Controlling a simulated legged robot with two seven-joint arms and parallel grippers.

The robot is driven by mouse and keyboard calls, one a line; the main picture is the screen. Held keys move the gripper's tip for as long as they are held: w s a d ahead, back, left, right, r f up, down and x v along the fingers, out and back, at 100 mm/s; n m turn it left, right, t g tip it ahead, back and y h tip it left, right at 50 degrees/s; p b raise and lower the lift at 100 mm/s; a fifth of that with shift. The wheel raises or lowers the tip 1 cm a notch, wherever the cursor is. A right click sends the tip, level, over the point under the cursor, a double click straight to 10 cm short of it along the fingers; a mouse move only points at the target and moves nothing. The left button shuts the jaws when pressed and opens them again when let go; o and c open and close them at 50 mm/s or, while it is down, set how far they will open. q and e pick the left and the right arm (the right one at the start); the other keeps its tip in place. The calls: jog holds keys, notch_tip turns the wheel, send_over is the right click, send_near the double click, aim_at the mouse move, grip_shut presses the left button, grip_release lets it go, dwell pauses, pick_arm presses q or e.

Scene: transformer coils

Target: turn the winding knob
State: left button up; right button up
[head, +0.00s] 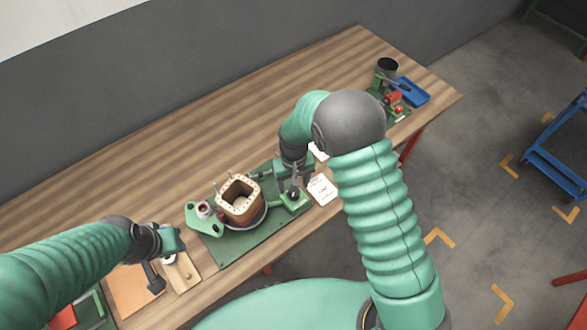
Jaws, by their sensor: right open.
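The winding machine has a green base plate (237,248) on the wooden table. A brown coil former with a pale top ring (240,205) stands upright on it. A dark knob (293,194) sits on a green block at the plate's right end. My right gripper (295,182) is open and points down right at this knob. Its fingers partly hide the knob, and I cannot tell whether they touch it. My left gripper (160,278) is over the table at the lower left, beside a wooden block (182,274); its jaw state is unclear.
White paper labels (322,189) lie right of the winder. A black cup (386,68), a blue tray (412,92) and a red part (394,98) stand at the table's far right end. The table behind the winder is clear. A blue cart (560,160) stands on the floor.

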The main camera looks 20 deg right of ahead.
aim_at(294, 192)
notch_tip(294, 192, up, 13)
jog(key=b, duration=0.1)
notch_tip(294, 192, down, 17)
jog(key=m+b, duration=0.3)
jog(key=b, duration=0.2)
jog(key=shift+m, duration=0.4)
jog(key=shift+s, duration=0.1)
